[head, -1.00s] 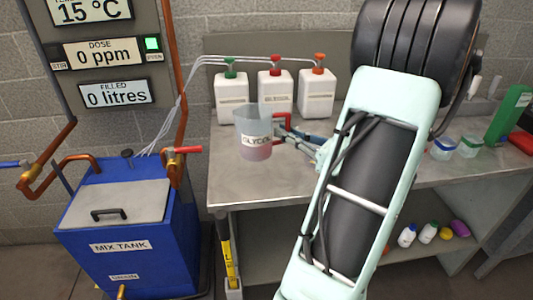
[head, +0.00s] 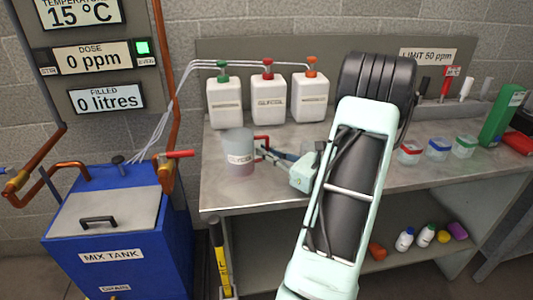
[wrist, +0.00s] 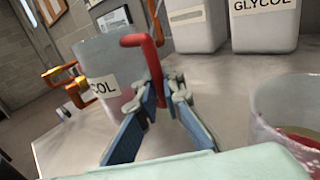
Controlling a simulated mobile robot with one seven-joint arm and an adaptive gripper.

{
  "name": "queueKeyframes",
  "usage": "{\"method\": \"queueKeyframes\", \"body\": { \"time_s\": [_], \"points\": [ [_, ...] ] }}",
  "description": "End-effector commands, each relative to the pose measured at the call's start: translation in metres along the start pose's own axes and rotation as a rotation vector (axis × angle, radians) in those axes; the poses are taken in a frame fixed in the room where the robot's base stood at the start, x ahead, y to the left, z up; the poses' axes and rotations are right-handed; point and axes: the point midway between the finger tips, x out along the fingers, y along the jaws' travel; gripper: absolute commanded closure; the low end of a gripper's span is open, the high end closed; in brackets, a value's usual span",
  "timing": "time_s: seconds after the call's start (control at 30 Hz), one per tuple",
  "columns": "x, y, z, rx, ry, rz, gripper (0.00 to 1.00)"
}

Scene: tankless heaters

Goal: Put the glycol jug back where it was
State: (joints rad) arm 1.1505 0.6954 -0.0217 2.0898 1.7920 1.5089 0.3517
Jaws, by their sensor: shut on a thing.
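The glycol jug (head: 238,150) is a clear beaker-like jug with a white label, pinkish liquid and a red handle. It is upright over the left part of the steel bench (head: 225,195), in front of the white bottles. My gripper (head: 268,151) is at its right side, shut on the red handle. In the wrist view the jug (wrist: 105,65) is left of my gripper (wrist: 155,100), whose fingers are around the handle. I cannot tell whether its base touches the bench.
White dosing bottles with tubes, one labelled glycol (head: 270,98), stand at the back. A second clear vessel with red contents (wrist: 290,125) is close on the right in the wrist view. The blue mix tank (head: 70,240) stands left. Small lidded tubs (head: 438,150) sit right.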

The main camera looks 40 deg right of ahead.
Motion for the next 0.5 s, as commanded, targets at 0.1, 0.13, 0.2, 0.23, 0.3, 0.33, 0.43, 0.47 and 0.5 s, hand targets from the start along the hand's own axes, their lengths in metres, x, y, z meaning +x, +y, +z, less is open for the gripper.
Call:
{"method": "queueKeyframes", "body": {
  "time_s": [0.1,0.13,0.2,0.23,0.3,0.33,0.43,0.47,0.5],
  "points": [
    [0.0000,-0.0003,0.0022,-0.002,-0.003,0.000,1.00],
    [0.0000,-0.0003,0.0022,-0.002,-0.003,0.000,1.00],
    [0.0000,-0.0003,0.0014,-0.002,-0.002,0.000,1.00],
    [0.0000,-0.0003,0.0004,-0.002,-0.002,0.000,1.00],
    [-0.0001,-0.0003,-0.0022,-0.002,-0.002,0.000,1.00],
    [-0.0002,-0.0003,-0.0018,-0.002,-0.001,0.000,0.90],
    [-0.0002,-0.0002,-0.0013,-0.002,-0.001,0.000,0.79],
    [-0.0002,-0.0002,-0.0013,-0.002,-0.001,0.000,0.76],
    [-0.0002,-0.0002,-0.0013,-0.002,-0.001,0.000,0.75]
  ]
}}
